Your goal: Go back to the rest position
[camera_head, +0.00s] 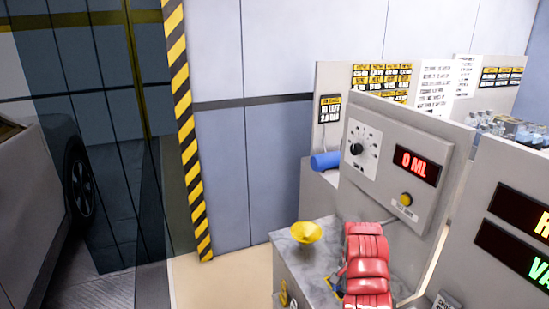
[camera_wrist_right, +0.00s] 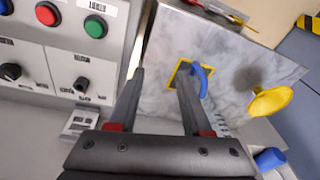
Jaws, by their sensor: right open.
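My right gripper (camera_wrist_right: 160,73) is open in the right wrist view, with nothing between its two dark fingers. Its fingers point over a grey marbled counter top. A blue curved handle (camera_wrist_right: 202,78) beside a yellow-edged square on the counter appears close to the right finger. A yellow funnel (camera_head: 306,232) sits at the counter's left side in the head view and also shows in the wrist view (camera_wrist_right: 270,101), apart from the gripper. Red links of my right arm are low in the head view. My left gripper is in neither view.
A grey panel with a dial and a red "0 ML" display (camera_head: 416,166) stands behind the counter (camera_head: 290,261). A blue cylinder (camera_head: 325,161) lies beside it. Buttons and knobs (camera_wrist_right: 58,50) are left of the right gripper. A car (camera_head: 40,215) stands behind glass at far left.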

